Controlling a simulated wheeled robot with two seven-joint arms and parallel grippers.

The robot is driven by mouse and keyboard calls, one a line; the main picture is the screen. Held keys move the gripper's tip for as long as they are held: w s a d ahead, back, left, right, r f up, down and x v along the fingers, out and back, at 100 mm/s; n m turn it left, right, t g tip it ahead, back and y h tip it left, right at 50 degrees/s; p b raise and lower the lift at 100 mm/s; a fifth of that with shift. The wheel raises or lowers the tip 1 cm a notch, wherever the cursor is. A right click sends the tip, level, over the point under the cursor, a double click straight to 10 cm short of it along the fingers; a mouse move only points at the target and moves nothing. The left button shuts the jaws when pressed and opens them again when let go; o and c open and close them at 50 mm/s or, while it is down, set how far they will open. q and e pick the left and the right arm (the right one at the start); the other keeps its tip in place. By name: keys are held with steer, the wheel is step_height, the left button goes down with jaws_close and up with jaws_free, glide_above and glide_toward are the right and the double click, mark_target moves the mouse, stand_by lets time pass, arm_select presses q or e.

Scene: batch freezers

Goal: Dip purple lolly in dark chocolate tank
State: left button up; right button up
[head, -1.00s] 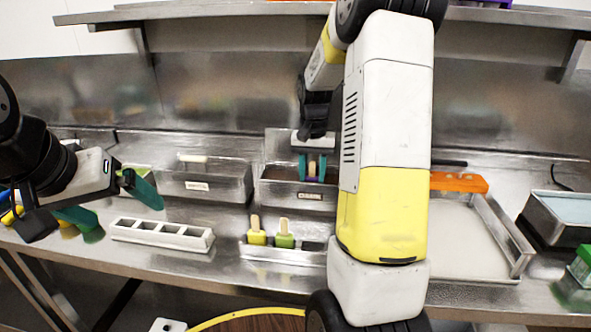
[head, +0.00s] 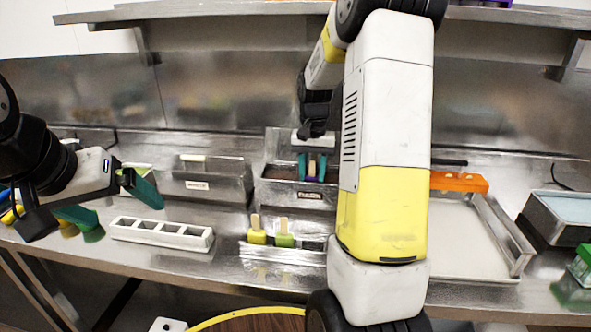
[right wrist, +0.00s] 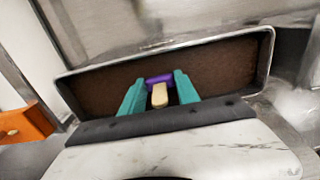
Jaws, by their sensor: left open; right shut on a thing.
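My right gripper (head: 312,168) is shut on the wooden stick of the purple lolly (head: 312,178). It is over the dark-brown-filled chocolate tank (head: 290,197), which has a label on its front wall. The right wrist view shows the purple lolly (right wrist: 158,79) between the teal fingers of the right gripper (right wrist: 160,90), within the outline of the tank (right wrist: 265,60). Only a purple strip shows beside the stick, and I cannot tell whether it touches the chocolate. My left gripper (head: 112,203) is open and empty at the left, above the table's front.
A second labelled tank (head: 225,187) stands left of the chocolate tank. In front are a white slotted holder (head: 160,232) and a metal holder with a yellow lolly (head: 257,236) and a green lolly (head: 284,240). An orange block (head: 459,182) and a shallow tray (head: 465,240) lie right.

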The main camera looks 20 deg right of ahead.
steer(key=shift+r, duration=0.1)
steer(key=shift+r, duration=3.8)
steer(key=shift+r, duration=2.5)
